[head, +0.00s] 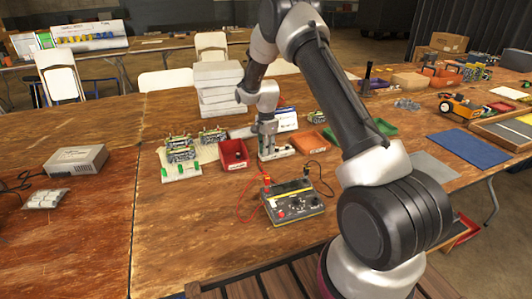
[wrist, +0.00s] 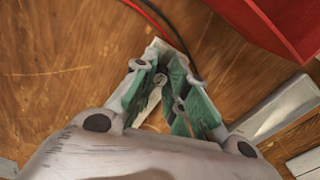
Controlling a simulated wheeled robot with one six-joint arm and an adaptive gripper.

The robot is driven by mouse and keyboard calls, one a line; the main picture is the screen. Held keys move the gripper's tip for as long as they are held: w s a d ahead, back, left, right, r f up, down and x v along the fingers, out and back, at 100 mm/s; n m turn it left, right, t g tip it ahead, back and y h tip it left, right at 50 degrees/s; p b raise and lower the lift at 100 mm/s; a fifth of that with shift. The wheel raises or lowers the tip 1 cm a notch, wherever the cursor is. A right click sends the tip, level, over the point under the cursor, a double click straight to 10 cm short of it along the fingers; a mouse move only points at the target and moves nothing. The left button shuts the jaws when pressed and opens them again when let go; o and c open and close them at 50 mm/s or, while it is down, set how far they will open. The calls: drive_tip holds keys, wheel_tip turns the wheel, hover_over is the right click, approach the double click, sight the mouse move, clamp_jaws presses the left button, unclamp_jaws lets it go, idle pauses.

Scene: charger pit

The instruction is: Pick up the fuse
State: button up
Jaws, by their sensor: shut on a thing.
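My gripper (head: 271,150) is low over the wooden table, just right of a small red bin, in the head view. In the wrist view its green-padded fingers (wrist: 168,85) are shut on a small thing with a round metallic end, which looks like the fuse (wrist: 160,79). The pads hide most of it. A pale flat strip (wrist: 154,98) shows between and under the fingers; I cannot tell whether it touches the fuse. The fuse cannot be made out in the head view.
The red bin (head: 234,155) stands close on the left, with green-footed circuit boards (head: 181,155) beyond it. A yellow-black tester (head: 292,202) with red and black leads lies in front. White boxes (head: 218,88) are stacked behind. An orange tray (head: 311,142) is at right.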

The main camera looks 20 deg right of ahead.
wheel_tip(320, 180, up, 10)
idle(0.5)
